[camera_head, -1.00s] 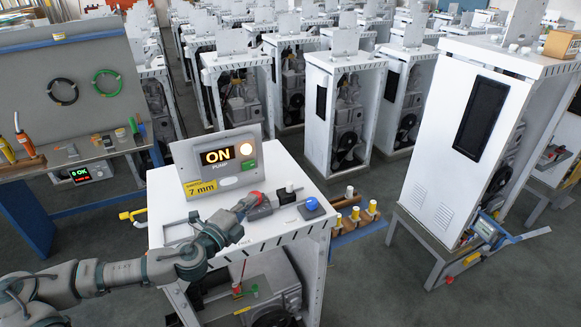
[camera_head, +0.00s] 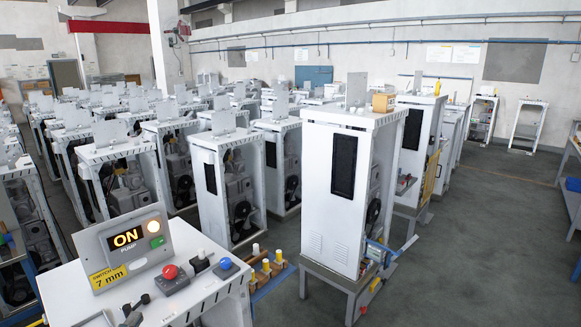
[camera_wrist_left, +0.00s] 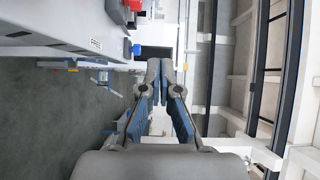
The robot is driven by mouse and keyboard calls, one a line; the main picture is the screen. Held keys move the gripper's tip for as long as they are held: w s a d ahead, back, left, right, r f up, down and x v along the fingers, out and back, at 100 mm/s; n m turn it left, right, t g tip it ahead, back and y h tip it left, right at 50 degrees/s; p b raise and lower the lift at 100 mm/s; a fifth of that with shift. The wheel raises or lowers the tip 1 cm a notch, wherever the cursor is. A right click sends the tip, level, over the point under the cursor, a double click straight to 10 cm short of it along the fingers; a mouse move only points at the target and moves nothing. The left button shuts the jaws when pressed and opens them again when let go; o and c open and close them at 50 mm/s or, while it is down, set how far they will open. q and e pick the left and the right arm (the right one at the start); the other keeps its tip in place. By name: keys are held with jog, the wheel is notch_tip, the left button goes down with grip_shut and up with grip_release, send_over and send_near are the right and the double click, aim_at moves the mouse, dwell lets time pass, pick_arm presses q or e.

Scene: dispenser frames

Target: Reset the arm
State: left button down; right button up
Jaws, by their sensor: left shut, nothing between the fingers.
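My left gripper (camera_head: 135,309) shows only as a small dark tip at the bottom left of the head view, at the near side of the dispenser frame's top. In the left wrist view my left gripper (camera_wrist_left: 167,72) has its two blue-padded fingers together at the tips, with nothing held. The white frame top (camera_head: 207,288) carries a pump panel (camera_head: 126,243) reading ON, with a yellow "SWITCH 7 mm" label. A red button (camera_head: 171,273) and a blue button (camera_head: 225,264) sit in front of the panel. My right gripper is not in view.
Rows of white dispenser frames (camera_head: 215,170) fill the middle and left. A taller white cabinet (camera_head: 335,215) stands on a grey stand to the right. Several yellow-topped pegs (camera_head: 266,264) stand on a wooden rack beside the near frame. The grey floor (camera_head: 475,240) at right is open.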

pick_arm(q)
jog(key=s+d+f+n+g+y, duration=0.1)
jog(key=s+d+f+n+g, duration=0.15)
jog(key=f, duration=0.65)
jog(key=s+d+f+n+g+y, duration=0.15)
jog(key=f+n, duration=0.25)
jog(key=f, duration=0.5)
jog(key=s+d+f+n+g, duration=0.2)
jog(key=s+d+f+n, duration=0.15)
jog(key=f, duration=0.55)
jog(key=s+d+f+n+g+h, duration=0.1)
jog(key=s+d+f+n+g, duration=0.25)
jog(key=s+f, duration=0.45)
jog(key=s+d+f+n+g, duration=0.25)
jog(key=s+f+g, duration=0.35)
jog(key=s, duration=0.4)
notch_tip(320, 180, down, 28)
jog(key=s, duration=0.3)
jog(key=s+a+f+g, duration=0.1)
jog(key=s+a+f, duration=0.2)
jog(key=s+f, duration=1.2)
jog(key=shift+s+a+f, duration=0.15)
jog(key=shift+s, duration=0.95)
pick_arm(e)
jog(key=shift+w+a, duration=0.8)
